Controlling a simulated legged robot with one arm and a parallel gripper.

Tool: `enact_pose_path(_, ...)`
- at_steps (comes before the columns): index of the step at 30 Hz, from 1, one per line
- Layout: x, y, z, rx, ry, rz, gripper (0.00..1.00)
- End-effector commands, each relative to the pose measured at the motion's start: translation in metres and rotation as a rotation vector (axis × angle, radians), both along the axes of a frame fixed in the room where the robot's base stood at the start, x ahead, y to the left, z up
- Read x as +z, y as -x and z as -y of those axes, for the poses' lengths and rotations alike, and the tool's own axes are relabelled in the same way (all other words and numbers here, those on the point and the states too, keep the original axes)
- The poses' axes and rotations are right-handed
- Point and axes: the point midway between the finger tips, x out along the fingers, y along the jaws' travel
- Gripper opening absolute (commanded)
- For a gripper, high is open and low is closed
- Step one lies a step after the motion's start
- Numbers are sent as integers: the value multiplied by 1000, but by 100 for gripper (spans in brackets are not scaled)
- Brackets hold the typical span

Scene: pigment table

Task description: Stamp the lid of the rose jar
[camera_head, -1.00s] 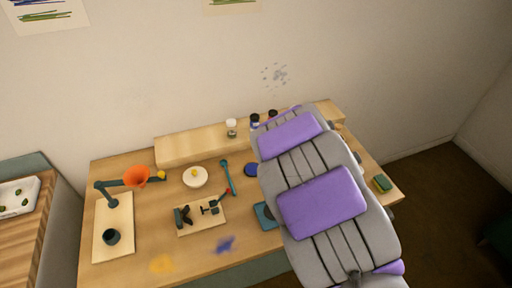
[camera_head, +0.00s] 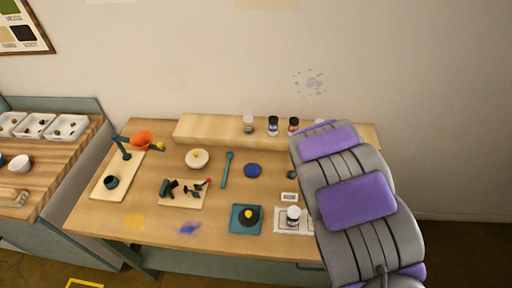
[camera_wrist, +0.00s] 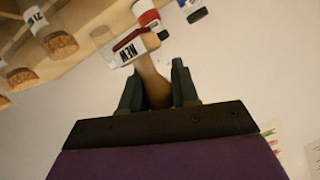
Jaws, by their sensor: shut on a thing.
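My gripper (camera_wrist: 157,75) is shut on the brown handle (camera_wrist: 152,88) of a stamp. The stamp's white end reads "NEW" (camera_wrist: 128,50) and has a dark red edge. In the head view my own arm hides the gripper and the stamp. A jar with a red label (camera_head: 293,126) stands on the back shelf beside a blue-labelled jar (camera_head: 272,126) and a pale jar (camera_head: 249,124). I cannot tell which jar is the rose one.
A teal scale (camera_head: 236,227) bears a dark bowl.

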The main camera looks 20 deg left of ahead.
Motion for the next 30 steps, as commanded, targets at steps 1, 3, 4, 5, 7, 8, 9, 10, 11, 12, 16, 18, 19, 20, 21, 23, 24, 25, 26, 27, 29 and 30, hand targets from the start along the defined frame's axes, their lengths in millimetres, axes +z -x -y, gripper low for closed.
enact_pose_path(1,-10,4,-28,50,-2,0,10)
enact_pose_path(3,-20,9,-60,113,-1,4,10)
enact_pose_path(4,-24,12,-73,139,-1,4,10)
enact_pose_path(5,-28,14,-83,162,-1,5,10)
enact_pose_path(7,-35,21,-105,210,-3,10,10)
enact_pose_path(8,-37,24,-113,228,-4,12,10)
enact_pose_path(9,-41,28,-123,251,-2,15,10)
enact_pose_path(10,-43,30,-129,265,-3,16,10)
enact_pose_path(11,-45,32,-134,277,-4,17,10)
enact_pose_path(12,-46,35,-140,290,-6,19,10)
enact_pose_path(16,-50,40,-152,317,-5,25,10)
enact_pose_path(18,-52,40,-156,321,-3,26,10)
enact_pose_path(19,-53,40,-158,322,-1,26,10)
enact_pose_path(20,-54,40,-160,322,0,27,10)
enact_pose_path(21,-56,40,-162,322,1,27,10)
enact_pose_path(23,-60,40,-163,324,3,27,10)
enact_pose_path(24,-63,40,-164,323,4,27,10)
enact_pose_path(25,-66,41,-165,323,4,27,10)
enact_pose_path(26,-68,41,-165,324,5,26,10)
enact_pose_path(27,-72,41,-165,323,6,26,10)
enact_pose_path(29,-78,41,-164,323,5,26,10)
enact_pose_path(30,-82,40,-163,322,4,26,10)
